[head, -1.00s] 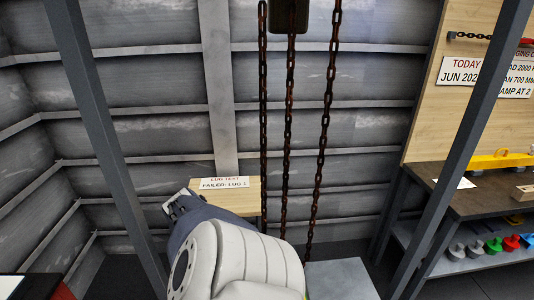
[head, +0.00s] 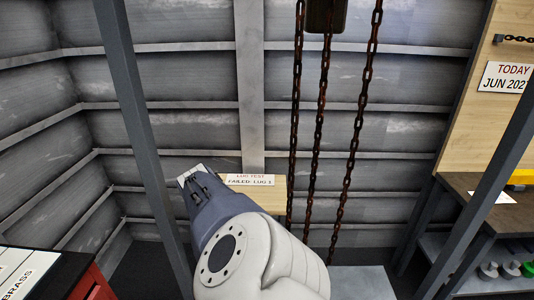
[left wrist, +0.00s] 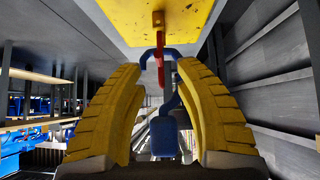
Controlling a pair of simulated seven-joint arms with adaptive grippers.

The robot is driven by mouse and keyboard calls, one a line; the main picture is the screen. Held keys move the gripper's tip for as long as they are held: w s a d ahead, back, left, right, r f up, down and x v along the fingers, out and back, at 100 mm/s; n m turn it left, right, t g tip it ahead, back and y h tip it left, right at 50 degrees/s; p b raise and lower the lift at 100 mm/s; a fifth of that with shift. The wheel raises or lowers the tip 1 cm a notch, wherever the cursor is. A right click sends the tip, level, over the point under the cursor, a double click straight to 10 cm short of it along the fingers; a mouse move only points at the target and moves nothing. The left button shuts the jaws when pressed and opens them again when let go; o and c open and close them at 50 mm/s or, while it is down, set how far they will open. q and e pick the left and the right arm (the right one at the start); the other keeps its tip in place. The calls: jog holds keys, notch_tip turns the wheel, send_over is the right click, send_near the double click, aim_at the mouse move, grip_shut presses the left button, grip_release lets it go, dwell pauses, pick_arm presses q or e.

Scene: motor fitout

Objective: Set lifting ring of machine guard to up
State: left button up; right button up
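In the left wrist view my left gripper (left wrist: 162,68) has its two yellow fingers spread, with a clear gap between them. Just beyond the fingertips, a blue curved bar (left wrist: 172,51) and a narrow red piece (left wrist: 160,70) show below a worn yellow panel (left wrist: 192,22). The blue bar looks like a ring or shackle, but I cannot tell whether it is the guard's lifting ring. Its ends appear close to the fingertips; contact is unclear. A blue block (left wrist: 164,136) shows between the fingers. No gripper fingers are recognisable in the head view.
Rusty chains (head: 320,120) hang in the middle of the head view. A wooden board with a lug test sign (head: 249,180) is behind my arm. Grey posts (head: 132,110) stand left and right. A dark workbench (head: 468,190) is at right, a red cabinet (head: 95,285) at lower left.

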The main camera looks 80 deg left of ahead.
pick_arm(q)
jog(key=shift+v, duration=2.6)
jog(key=shift+s+d+f, duration=0.1)
jog(key=shift+d, duration=0.05)
